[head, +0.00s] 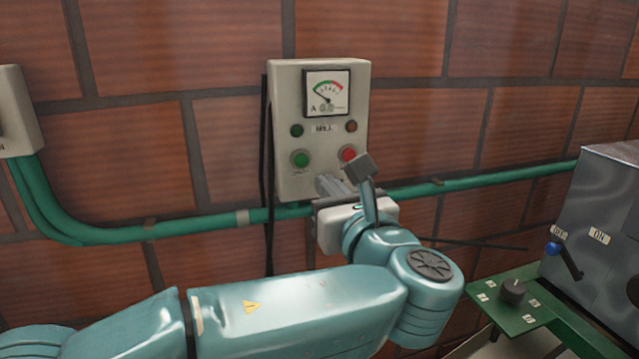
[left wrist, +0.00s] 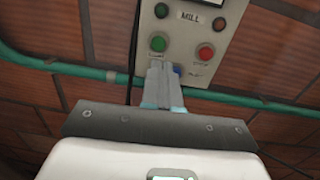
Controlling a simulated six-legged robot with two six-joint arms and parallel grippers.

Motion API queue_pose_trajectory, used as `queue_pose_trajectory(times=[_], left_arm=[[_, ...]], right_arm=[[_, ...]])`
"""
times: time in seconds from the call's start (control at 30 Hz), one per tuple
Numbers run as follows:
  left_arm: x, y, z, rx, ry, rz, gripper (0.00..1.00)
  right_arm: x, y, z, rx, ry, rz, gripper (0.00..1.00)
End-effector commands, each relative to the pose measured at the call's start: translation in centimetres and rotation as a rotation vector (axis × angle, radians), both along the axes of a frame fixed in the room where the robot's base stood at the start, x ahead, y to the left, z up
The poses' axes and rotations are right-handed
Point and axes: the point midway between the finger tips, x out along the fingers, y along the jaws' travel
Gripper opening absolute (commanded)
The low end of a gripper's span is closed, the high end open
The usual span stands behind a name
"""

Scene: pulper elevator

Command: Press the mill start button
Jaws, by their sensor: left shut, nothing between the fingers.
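The mill control box (head: 287,88) is a pale grey panel on the brick wall, with an ammeter on top. Its green button (head: 300,158) is at lower left, with a small label under it, and its red button (head: 347,153) is at lower right. The left wrist view also shows the green button (left wrist: 158,43) and the red button (left wrist: 206,53) under the word MILL. My left gripper (head: 324,180) is shut and empty, in front of the box's lower edge. In the left wrist view its fingertips (left wrist: 164,66) appear just below the green button, with no clear contact. My right gripper is not in view.
Green conduit (head: 180,229) runs along the wall behind my left arm. Another grey box (head: 15,110) is at the far left. A grey machine (head: 610,200) with a blue-knobbed lever (head: 566,256) and a green panel (head: 530,305) with a black knob stands at the right.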

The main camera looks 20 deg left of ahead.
Motion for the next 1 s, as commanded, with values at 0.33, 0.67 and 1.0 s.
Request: queue_pose_trajectory(times=[0.33,0.67,1.0], left_arm=[[-3.2,-2.5,-0.1,0.001,0.0,-0.001,0.0],[-3.5,-2.7,-0.1,0.001,0.001,-0.001,0.0],[-3.5,-2.7,-0.1,0.001,0.001,-0.001,0.0]], right_arm=[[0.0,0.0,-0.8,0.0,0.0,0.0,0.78],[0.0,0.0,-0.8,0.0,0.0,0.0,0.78],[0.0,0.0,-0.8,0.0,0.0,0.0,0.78]])
